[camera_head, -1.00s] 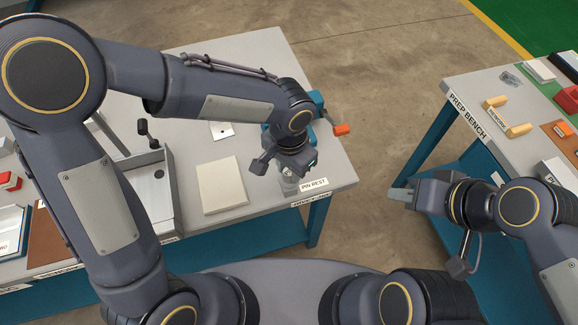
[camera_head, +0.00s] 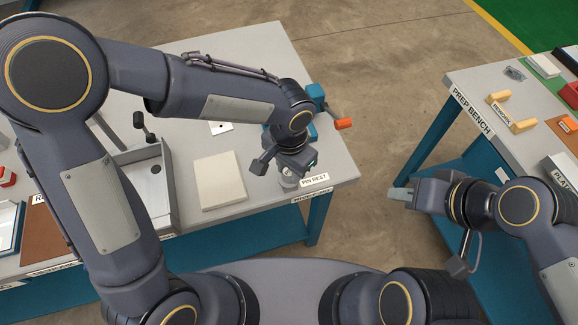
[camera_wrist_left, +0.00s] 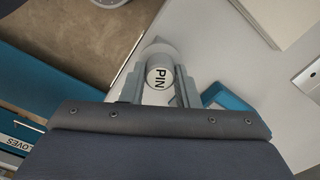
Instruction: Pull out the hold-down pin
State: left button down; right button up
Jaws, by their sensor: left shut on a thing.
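In the head view my left gripper (camera_head: 288,176) points down at the front right corner of the bench, beside the PIN REST label (camera_head: 314,180). A pale round piece (camera_head: 289,183) shows just under it; whether the pin touches anything below is hidden. My right gripper (camera_head: 402,193) is off the bench to the right, seen side-on, with no object visible at it.
A grey tray-like fixture (camera_head: 168,208) with a black-knobbed lever (camera_head: 145,125) stands left of a cream block (camera_head: 219,180). A blue clamp with an orange handle (camera_head: 343,124) is at the bench's right edge. The prep bench (camera_head: 475,98) stands right, across open floor.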

aim_at(286, 171)
pick_arm(q)
jog(key=shift+f, duration=0.25)
jog(key=c, duration=1)
grip_release()
jog(key=shift+c, duration=0.2)
notch_tip(286, 171, up, 8)
jog(key=shift+f, duration=0.15)
jog(key=shift+a+r, duration=0.2)
jog(key=shift+a, duration=0.15)
jog(key=s+a+r+n+t+h, duration=0.1)
jog(key=s+a+r+n+h, duration=0.2)
jog(key=a, duration=0.9)
jog(key=s+a+n+t, duration=0.4)
jog(key=s+a+n, duration=0.3)
jog(key=s+a, duration=0.1)
jog(key=shift+s+r+t+h, duration=0.2)
jog(key=shift+s+t+h, duration=0.1)
jog(key=shift+s+h, duration=0.1)
